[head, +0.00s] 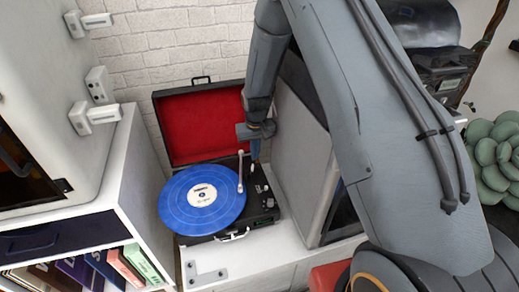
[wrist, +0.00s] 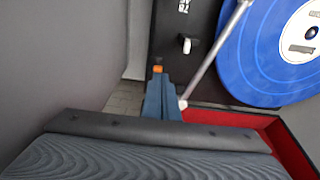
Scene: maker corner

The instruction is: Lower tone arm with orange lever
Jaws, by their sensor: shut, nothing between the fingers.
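A turntable in a black case (head: 260,213) has its red-lined lid open and a blue record (head: 202,199) on it. Its pale tone arm (head: 240,172) runs along the record's right side; the wrist view shows it as a silver rod (wrist: 213,55) beside the record. I cannot tell whether its needle end touches the record. My gripper (head: 256,152) points down at the case's back right, fingers shut and empty. In the wrist view, an orange tip (wrist: 157,69), likely the lever's, shows right at the fingertips (wrist: 160,78). Contact is unclear, and the fingers hide what lies below it.
A large grey box (head: 305,150) stands close on the right of the turntable. A white shelf with books (head: 95,265) and a white cabinet (head: 50,90) are on the left. A brick wall (head: 170,45) is behind. The white surface (head: 235,262) in front is mostly clear.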

